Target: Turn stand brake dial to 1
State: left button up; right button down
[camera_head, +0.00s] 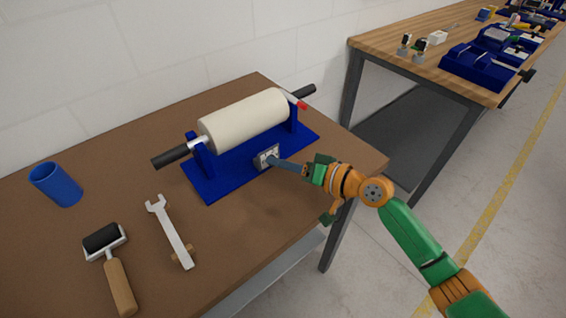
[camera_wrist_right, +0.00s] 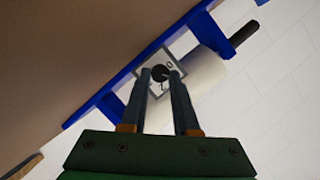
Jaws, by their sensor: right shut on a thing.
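The blue stand (camera_head: 222,182) sits on the brown table and carries a cream foam roll (camera_head: 245,119) on a dark-ended shaft. Its brake dial has a small pale plate (camera_head: 265,155) on the stand's front side. In the right wrist view the black dial knob (camera_wrist_right: 160,72) lies in the middle of the plate, with small marks around it too small to read surely. My right gripper (camera_head: 279,161) reaches in from the right and is shut on the knob, one finger on each side. The fingers partly cover the plate. My left gripper is not in view.
A blue cup (camera_head: 56,185), a hand roller (camera_head: 111,262) and a pale wrench (camera_head: 170,232) lie on the left part of the brown table (camera_head: 60,285). A red-tipped piece (camera_head: 297,102) is near the shaft's right end. A second table (camera_head: 375,40) stands behind right.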

jog(key=c, duration=0.8)
grip_release()
jog(key=shift+o, duration=0.7)
jog(key=shift+w+a, duration=0.1)
jog(key=shift+a, duration=0.05)
jog(key=v, duration=0.3)
jog(key=b+v, duration=0.1)
jog(key=v, duration=0.2)
jog(key=shift+d+f, duration=0.2)
jog(key=shift+d, duration=0.05)
jog(key=shift+s+d+r, duration=0.3)
jog(key=shift+s, duration=0.05)
jog(key=shift+w+a, duration=0.1)
